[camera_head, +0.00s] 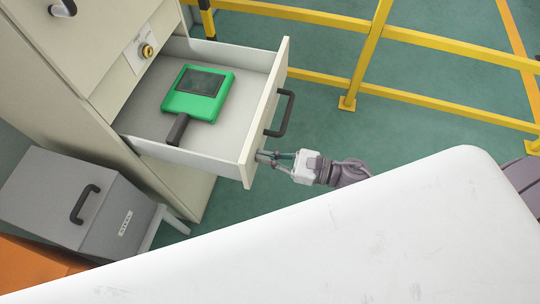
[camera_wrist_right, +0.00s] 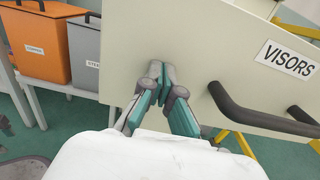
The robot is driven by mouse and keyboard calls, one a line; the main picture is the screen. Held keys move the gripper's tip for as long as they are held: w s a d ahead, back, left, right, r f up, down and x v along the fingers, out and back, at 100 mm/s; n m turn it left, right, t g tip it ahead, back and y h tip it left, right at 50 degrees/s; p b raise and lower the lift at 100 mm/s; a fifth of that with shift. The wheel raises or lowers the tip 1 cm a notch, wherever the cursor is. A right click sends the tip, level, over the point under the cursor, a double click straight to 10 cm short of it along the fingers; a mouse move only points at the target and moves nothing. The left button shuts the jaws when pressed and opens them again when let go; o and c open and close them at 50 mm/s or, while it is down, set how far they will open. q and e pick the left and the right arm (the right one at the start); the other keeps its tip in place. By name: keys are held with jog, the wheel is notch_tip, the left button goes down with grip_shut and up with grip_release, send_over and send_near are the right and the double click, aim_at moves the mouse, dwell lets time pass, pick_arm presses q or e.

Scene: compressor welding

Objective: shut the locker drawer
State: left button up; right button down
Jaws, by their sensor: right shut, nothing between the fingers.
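The locker drawer (camera_head: 264,118) stands pulled out of the beige locker (camera_head: 70,110) in the head view. A green device with a dark screen and a handle (camera_head: 200,92) lies in it. The drawer front (camera_wrist_right: 150,35) fills much of the right wrist view, with a black bar handle (camera_wrist_right: 255,118) and a "VISORS" label (camera_wrist_right: 290,59). My right gripper (camera_head: 264,156) is shut and empty. Its fingertips (camera_wrist_right: 160,72) are at the drawer front, beside the handle; I cannot tell whether they touch it. My left gripper is not in view.
A grey box (camera_head: 75,205) and an orange box (camera_head: 35,272) stand at the lower left. A yellow railing (camera_head: 370,50) runs behind the drawer. A large white surface (camera_head: 400,230) fills the lower right foreground. Green floor shows between the drawer and railing.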

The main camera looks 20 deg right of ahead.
jog(key=b, duration=0.6)
send_over(161, 141)
jog(key=shift+a, duration=0.1)
jog(key=shift+s, duration=0.1)
